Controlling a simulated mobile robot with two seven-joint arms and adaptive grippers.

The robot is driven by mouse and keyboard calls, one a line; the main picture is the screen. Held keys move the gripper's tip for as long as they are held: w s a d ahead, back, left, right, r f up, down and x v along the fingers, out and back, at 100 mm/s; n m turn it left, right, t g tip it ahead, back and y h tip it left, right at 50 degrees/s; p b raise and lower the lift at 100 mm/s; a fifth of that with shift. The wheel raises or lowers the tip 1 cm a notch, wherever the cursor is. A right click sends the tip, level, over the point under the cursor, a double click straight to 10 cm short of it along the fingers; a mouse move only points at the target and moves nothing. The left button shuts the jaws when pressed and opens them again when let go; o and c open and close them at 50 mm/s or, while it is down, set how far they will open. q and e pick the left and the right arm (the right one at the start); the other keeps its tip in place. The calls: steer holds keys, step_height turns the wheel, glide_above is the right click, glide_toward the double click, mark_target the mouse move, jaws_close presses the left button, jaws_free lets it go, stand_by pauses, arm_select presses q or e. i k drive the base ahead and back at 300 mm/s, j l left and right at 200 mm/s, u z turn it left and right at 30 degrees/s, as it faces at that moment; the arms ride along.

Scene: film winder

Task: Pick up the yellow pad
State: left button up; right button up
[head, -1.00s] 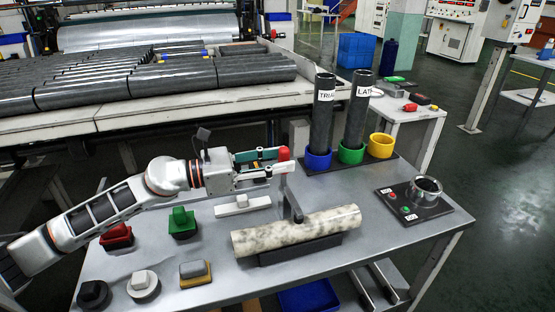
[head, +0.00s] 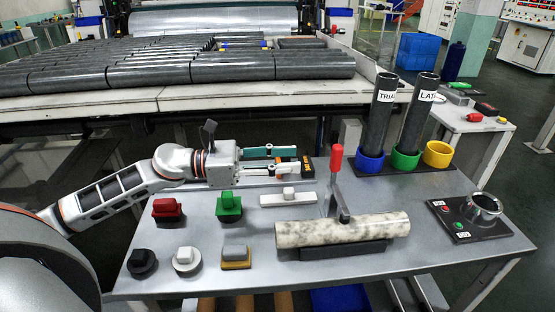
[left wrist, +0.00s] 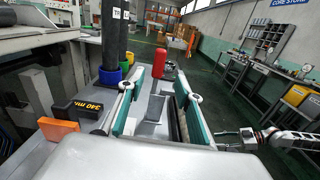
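The yellow pad (head: 236,264) has a flat yellowish base with a grey grip on top. It sits in the front row of pads on the grey table, left of the marbled roll (head: 340,230). My left gripper (head: 300,160) is open and empty, above the table's back part, beyond and to the right of the pad. Its two fingers stand apart in the left wrist view (left wrist: 157,95), where the pad is not seen. An arm at the right of the left wrist view ends in my right gripper (left wrist: 228,138), with fingers that look parted.
Close by are red (head: 168,209), green (head: 229,205), black (head: 142,262) and round white (head: 187,260) pads. A red-handled lever (head: 337,158) stands behind the roll. A black box (head: 307,167) is near my left fingertips. Dark tubes (head: 381,115) stand in coloured cups.

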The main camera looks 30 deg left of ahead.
mark_target(237, 256)
steer(key=k+l, duration=0.65)
steer(key=k, duration=0.25)
